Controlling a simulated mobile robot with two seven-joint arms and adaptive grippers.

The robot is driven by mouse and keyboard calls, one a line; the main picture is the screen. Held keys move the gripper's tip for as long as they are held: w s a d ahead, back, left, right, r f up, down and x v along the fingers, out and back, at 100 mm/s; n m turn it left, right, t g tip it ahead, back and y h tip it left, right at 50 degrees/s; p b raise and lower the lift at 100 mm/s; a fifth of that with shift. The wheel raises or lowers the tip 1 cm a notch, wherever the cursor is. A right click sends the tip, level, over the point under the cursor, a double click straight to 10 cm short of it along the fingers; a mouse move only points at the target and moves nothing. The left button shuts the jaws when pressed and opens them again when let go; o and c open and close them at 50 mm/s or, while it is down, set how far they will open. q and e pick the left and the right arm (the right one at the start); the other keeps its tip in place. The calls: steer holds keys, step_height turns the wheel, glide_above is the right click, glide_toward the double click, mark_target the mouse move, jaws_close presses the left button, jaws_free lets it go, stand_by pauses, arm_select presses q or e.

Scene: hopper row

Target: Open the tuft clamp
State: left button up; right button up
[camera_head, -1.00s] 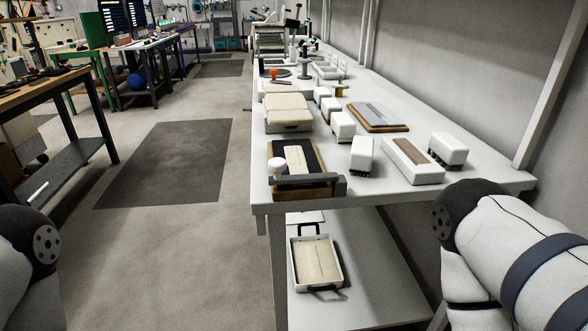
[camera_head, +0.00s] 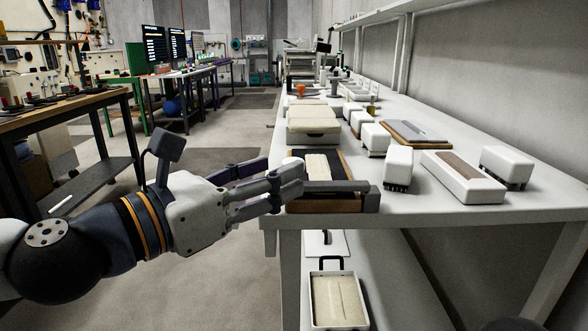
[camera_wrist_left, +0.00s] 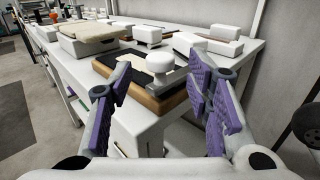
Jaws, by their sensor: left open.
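The tuft clamp (camera_head: 330,207) lies at the near left corner of the bench. It has a wooden base, a dark mat, a pale tuft strip (camera_head: 318,167) and a dark grey bar (camera_head: 345,187) across its near edge. Its white round knob (camera_wrist_left: 160,62) stands upright in the left wrist view, ahead of and between my fingers. My left gripper (camera_head: 298,178) is open at the clamp's left side; in the left wrist view its purple-padded fingers (camera_wrist_left: 150,85) are spread. In the head view the fingers largely hide the knob; contact cannot be told. My right gripper is not in view.
White brush blocks (camera_head: 398,167), a long white block with a brown inlay (camera_head: 463,180) and a grey plate on wood (camera_head: 418,133) lie to the right. A pale-topped box (camera_head: 312,125) stands behind the clamp. A tray (camera_head: 338,300) sits on the shelf below.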

arm_select(q)
steer(key=x, duration=0.4)
steer(key=shift+w+d, duration=0.25)
steer(key=shift+d, duration=0.05)
jaws_close()
